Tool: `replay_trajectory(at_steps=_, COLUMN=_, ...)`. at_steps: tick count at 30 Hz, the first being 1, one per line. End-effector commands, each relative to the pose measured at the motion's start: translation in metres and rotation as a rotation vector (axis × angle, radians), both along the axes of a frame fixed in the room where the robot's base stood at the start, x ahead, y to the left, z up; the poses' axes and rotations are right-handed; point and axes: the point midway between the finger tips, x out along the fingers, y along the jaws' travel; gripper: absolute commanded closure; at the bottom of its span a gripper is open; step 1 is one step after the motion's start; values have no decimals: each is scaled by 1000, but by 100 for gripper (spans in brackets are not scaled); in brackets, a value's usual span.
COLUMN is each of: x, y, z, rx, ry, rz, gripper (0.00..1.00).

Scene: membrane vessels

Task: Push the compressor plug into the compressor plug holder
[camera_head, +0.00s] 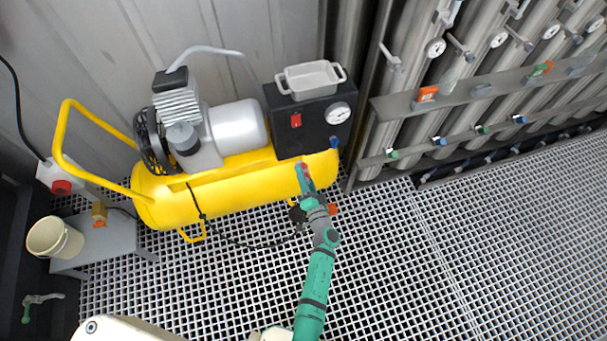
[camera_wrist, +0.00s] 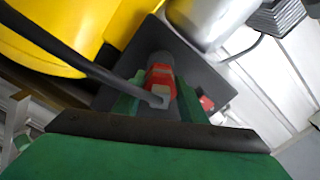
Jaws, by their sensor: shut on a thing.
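My gripper (camera_head: 304,170) is in front of the lower edge of the compressor's dark control box (camera_head: 310,125). In the wrist view its green fingers (camera_wrist: 157,105) are shut on a red plug with a pale grey end (camera_wrist: 161,80), which I take as the compressor plug. A black cable runs from the plug's near end to the upper left. A dark round piece (camera_wrist: 160,58) lies just beyond the red part, against the dark box face. I cannot tell whether it is the holder or part of the plug, nor how deep the plug sits.
The yellow compressor (camera_head: 220,190) stands along the wall, a white tray (camera_head: 310,80) on its box. A low grey bench (camera_head: 110,238) with a beige bucket (camera_head: 55,239) is at left. Metal vessels with valves (camera_head: 440,90) stand right. The grating floor (camera_head: 400,270) is mostly free.

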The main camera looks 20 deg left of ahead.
Motion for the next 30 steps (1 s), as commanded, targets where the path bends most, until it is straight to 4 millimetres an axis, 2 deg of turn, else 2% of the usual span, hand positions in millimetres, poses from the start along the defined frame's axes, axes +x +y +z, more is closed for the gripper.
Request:
replay_trajectory(at_steps=8, x=11, y=9, z=1, rx=3, ry=-1, rz=5, gripper=98)
replay_trajectory(at_steps=22, x=42, y=29, z=2, rx=3, ry=-2, rz=4, gripper=98)
replay_trajectory(at_steps=30, x=47, y=39, z=1, rx=1, ry=-1, rz=11, gripper=98)
